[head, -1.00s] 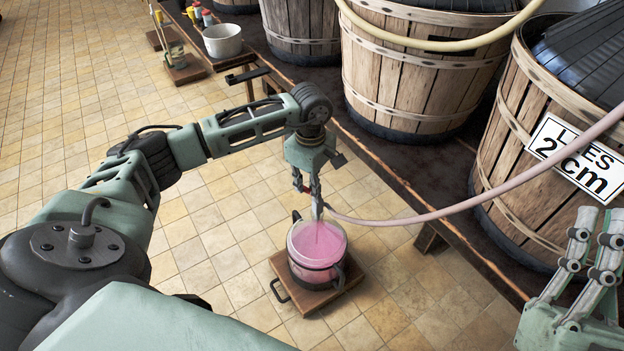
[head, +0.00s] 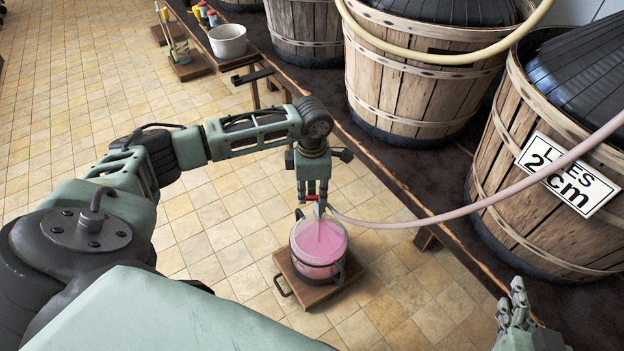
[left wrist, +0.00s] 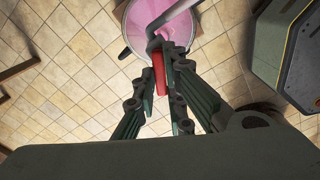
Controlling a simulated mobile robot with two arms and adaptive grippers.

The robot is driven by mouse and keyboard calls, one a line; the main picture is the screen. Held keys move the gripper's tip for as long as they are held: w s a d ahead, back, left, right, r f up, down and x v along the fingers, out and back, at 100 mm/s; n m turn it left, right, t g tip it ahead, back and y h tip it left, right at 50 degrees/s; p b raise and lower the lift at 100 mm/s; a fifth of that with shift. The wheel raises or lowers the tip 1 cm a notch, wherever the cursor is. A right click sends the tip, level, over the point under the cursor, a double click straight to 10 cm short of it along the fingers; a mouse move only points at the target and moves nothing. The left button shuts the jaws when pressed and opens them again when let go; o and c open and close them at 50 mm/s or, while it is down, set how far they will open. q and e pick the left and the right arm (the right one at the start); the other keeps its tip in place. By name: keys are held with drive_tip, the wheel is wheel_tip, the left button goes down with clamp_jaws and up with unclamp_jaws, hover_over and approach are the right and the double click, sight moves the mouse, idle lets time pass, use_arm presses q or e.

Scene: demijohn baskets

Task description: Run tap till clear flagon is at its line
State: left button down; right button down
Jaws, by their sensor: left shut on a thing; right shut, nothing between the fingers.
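The clear flagon (head: 319,246) stands upright on a wooden board, with pink liquid inside and dark handles and a dark band around it. I cannot make out its line. My left gripper (head: 318,203) is above the flagon's mouth, shut on the tap at the end of the pink hose (head: 450,213). The tap's red part (left wrist: 160,72) shows between the fingers in the left wrist view. A pink stream falls from the tap into the flagon. My right gripper (head: 514,300) is shut and empty at the lower right, partly out of frame.
The low wooden board (head: 306,288) under the flagon has a metal handle. A dark bench edge (head: 400,188) runs behind it, with wooden tubs (head: 415,85) and a "LEES 2 cm" sign (head: 567,174). A white pot (head: 228,41) stands at the back. Tiled floor at left is open.

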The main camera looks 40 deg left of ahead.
sight(312, 197)
idle(0.5)
use_arm(q)
drive_tip(key=c, duration=1.8)
unclamp_jaws()
drive_tip(key=shift+r, duration=0.15)
wheel_tip(312, 197, up, 12)
